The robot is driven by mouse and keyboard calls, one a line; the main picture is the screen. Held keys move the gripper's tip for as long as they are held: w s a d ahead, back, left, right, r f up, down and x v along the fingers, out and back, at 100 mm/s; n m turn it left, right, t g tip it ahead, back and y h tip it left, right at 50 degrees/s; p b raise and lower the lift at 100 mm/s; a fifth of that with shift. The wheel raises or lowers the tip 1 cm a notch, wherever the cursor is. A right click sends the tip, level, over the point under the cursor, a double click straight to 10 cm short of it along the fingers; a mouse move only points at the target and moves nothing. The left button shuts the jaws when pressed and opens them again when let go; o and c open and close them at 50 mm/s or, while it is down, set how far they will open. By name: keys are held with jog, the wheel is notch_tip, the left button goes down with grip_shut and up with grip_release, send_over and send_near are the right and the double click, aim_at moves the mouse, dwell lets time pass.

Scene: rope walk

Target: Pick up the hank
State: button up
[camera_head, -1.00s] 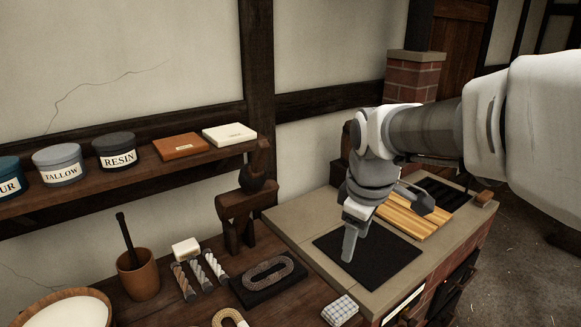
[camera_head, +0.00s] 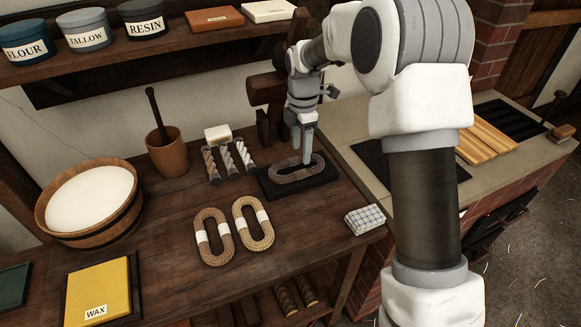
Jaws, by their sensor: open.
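A dark grey-brown hank (camera_head: 290,177), an oblong loop of rope, lies on a black slab (camera_head: 322,185) on the wooden bench. My gripper (camera_head: 305,158) points down over this hank, its fingertips at or just above the loop. Part of the hank's far side is hidden behind the fingers. The jaws are open, and I cannot tell whether they touch the rope. Two more hanks with white bands lie on the bench in front: a brown one (camera_head: 202,219) and a tan one (camera_head: 268,230).
A white-filled wooden tub (camera_head: 128,217) and a yellow wax slab (camera_head: 95,293) stand left. A checked cloth (camera_head: 365,218) lies by the right edge.

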aim_at(301, 171)
notch_tip(301, 171, down, 8)
jog(key=shift+w+d+r, duration=0.1)
jog(key=shift+w+r, duration=0.05)
dwell(0.3)
grip_shut()
